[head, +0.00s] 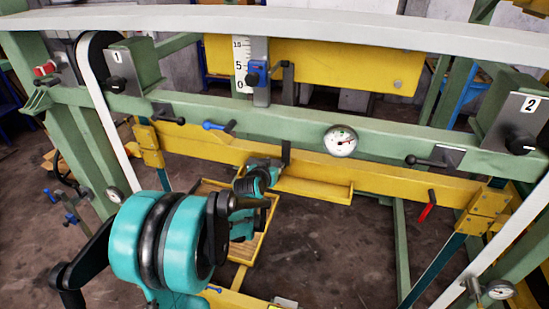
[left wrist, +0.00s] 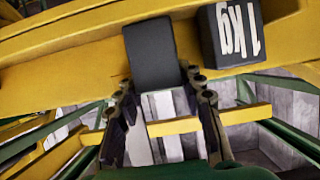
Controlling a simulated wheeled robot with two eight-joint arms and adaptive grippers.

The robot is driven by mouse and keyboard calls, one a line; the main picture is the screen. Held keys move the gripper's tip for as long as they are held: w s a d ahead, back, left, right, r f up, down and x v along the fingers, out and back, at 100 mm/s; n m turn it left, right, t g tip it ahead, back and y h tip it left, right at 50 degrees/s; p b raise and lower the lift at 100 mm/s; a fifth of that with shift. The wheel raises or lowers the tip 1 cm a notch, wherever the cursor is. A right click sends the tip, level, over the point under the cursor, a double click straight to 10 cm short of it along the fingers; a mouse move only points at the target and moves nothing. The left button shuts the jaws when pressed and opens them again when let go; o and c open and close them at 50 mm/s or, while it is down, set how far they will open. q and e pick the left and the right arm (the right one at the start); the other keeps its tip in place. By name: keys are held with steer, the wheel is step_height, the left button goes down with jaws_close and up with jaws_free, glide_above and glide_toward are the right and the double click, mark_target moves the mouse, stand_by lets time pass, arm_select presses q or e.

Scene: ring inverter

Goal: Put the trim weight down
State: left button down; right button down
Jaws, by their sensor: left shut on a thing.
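My left arm reaches in from the lower left in the head view, and its gripper (head: 262,172) is at the yellow beam near its middle. In the left wrist view the two dark fingers of the left gripper (left wrist: 160,88) are closed around a plain dark block, the trim weight (left wrist: 150,52). A yellow surface is behind the block; I cannot tell whether the block touches it. A second dark block marked "1kg" (left wrist: 232,34) is just to the right, apart from the held one. In the head view the arm and gripper mostly hide the blocks. My right gripper is not in view.
A yellow ledge (head: 312,188) runs right of the gripper along the yellow beam (head: 390,178). A wood-bottomed yellow tray (head: 246,247) is below. A green rail (head: 280,119) with a dial gauge (head: 341,141) crosses above. A red handle (head: 427,206) hangs at right.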

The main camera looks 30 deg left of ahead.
arm_select(q)
steer(key=shift+w+f, duration=0.1)
steer(key=shift+f, duration=0.25)
